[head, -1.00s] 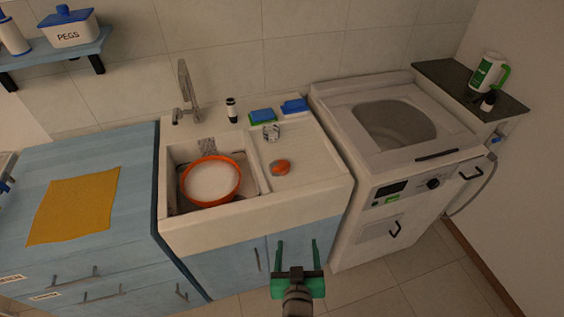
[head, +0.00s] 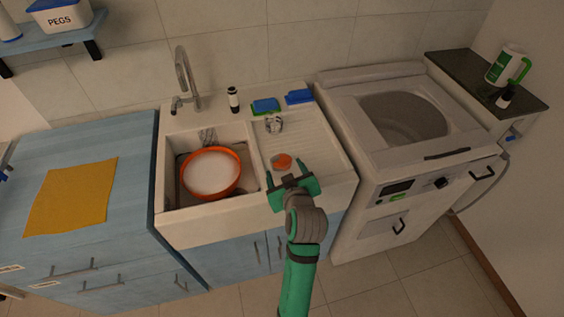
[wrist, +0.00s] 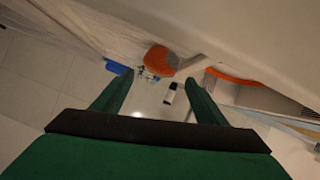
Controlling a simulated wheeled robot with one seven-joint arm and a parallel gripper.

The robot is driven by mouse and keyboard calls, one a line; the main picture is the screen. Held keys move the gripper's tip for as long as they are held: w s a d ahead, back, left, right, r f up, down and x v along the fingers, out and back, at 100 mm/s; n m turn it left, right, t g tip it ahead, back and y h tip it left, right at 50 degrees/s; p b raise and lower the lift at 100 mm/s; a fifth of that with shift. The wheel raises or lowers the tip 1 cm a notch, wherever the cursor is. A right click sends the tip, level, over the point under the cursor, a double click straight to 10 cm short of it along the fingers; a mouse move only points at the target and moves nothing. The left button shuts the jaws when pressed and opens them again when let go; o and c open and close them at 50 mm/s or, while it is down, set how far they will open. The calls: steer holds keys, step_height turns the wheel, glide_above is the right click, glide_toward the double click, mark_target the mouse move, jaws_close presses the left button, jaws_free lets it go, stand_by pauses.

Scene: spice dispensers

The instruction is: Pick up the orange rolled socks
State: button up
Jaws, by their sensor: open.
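The orange rolled socks (head: 282,160) lie on the ribbed drainboard right of the sink basin. They also show in the wrist view as an orange and grey lump (wrist: 161,60) beyond the fingertips, between the finger lines. My gripper (head: 288,170) is open and empty, just in front of the socks at the drainboard's near side. In the wrist view my gripper (wrist: 157,85) has its two green fingers spread wide, with nothing between them. The socks are apart from the fingers, as far as I can tell.
An orange-rimmed bowl (head: 211,174) sits in the basin left of the socks. Behind the socks are a small clear glass (head: 273,124), a sponge (head: 265,106), a blue item (head: 299,96) and a dark bottle (head: 234,100). A washing machine (head: 385,185) stands right.

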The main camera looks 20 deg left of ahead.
mark_target(282, 165)
steer(key=shift+x, duration=1.1)
steer(key=x, duration=0.4)
steer(key=shift+s+f, duration=0.2)
steer(key=shift+f, duration=0.1)
steer(key=shift+w+a+f, duration=0.2)
steer(key=shift+w+f, duration=0.05)
steer(key=shift+w, duration=0.2)
steer(key=shift+d, duration=0.1)
steer(key=shift+s, duration=0.1)
steer(key=c, duration=0.8)
